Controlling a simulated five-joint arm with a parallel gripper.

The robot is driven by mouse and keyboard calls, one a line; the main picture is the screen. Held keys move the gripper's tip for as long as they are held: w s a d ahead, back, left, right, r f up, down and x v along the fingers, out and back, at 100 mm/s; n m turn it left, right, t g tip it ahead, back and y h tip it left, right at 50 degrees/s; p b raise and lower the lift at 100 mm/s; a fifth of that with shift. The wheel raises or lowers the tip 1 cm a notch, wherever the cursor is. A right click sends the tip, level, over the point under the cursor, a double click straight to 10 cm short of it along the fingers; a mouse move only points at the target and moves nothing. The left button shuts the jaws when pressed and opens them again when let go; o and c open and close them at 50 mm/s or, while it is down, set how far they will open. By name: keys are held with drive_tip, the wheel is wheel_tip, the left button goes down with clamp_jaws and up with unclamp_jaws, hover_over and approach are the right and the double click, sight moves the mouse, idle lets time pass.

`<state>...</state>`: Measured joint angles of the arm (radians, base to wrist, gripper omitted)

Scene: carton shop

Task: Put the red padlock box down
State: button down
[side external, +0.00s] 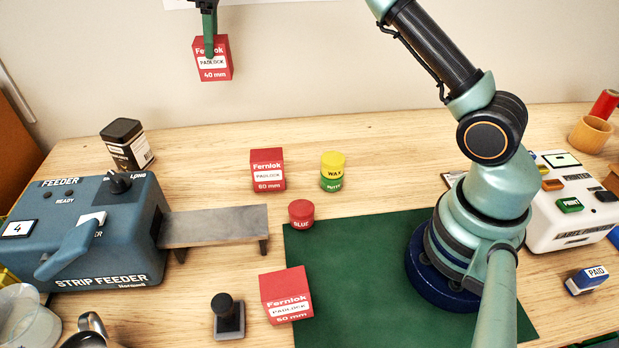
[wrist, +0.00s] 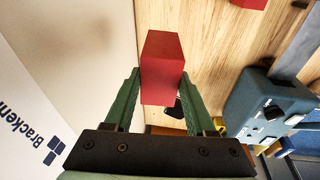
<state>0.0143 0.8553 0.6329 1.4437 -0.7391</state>
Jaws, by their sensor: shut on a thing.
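A red padlock box marked 40 mm (side external: 213,73) hangs in my gripper (side external: 209,42), high above the back of the table in the side view. In the wrist view the same red box (wrist: 162,60) sits between the two green fingers of my gripper (wrist: 161,92), which are shut on it. Two other red padlock boxes marked 60 mm stand on the table: one toward the back middle (side external: 268,170), one at the front on the green mat's left edge (side external: 287,296).
The blue strip feeder (side external: 90,235) with its grey outfeed plate (side external: 215,226) stands at left. A dark tin (side external: 127,146), yellow and green tubs (side external: 332,172), a red glue tub (side external: 301,213) and a stamp (side external: 228,316) stand around. The green mat (side external: 350,270) is largely bare.

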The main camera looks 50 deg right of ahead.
drive_tip(key=shift+s+d+r, duration=0.1)
drive_tip(key=shift+d+r, duration=0.05)
drive_tip(key=shift+r, duration=0.15)
drive_tip(key=s+d+m, duration=0.5)
drive_tip(key=s, duration=0.4)
drive_tip(key=s+d+m, duration=0.4)
drive_tip(key=s+m, duration=0.2)
drive_tip(key=s, duration=0.3)
drive_tip(key=shift+g, duration=0.3)
drive_tip(key=f, duration=2)
drive_tip(key=shift+w+d, duration=0.1)
drive_tip(key=shift+d, duration=0.1)
drive_tip(key=shift+f, duration=0.15)
drive_tip(key=shift+c, duration=1.1)
unclamp_jaws()
